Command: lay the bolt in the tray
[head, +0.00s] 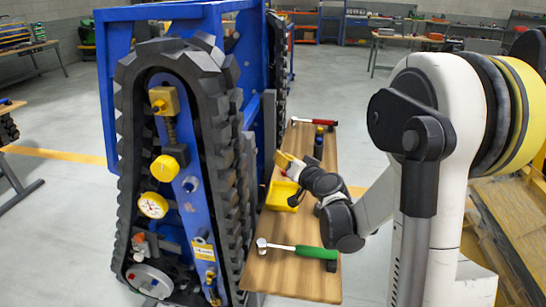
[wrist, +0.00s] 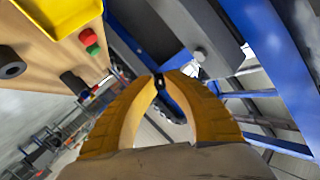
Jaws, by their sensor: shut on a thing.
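My gripper (head: 283,160) is above the wooden bench, beside the tracked carrier. In the wrist view its two yellow fingers (wrist: 159,84) meet at their tips on a small dark piece, which I take to be the bolt (wrist: 159,81); most of it is hidden by the fingers. The yellow tray (head: 281,194) sits on the bench just below the gripper, partly behind my wrist. The tray (wrist: 62,14) also shows at the upper left of the wrist view, apart from the fingers.
A green-handled tool (head: 316,252) lies on the near bench (head: 290,277). A red-handled hammer (head: 318,122) and a dark blue cylinder (head: 319,142) are at its far end. The carrier's track (head: 212,110) stands close on the left. Bare wood lies between tray and green-handled tool.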

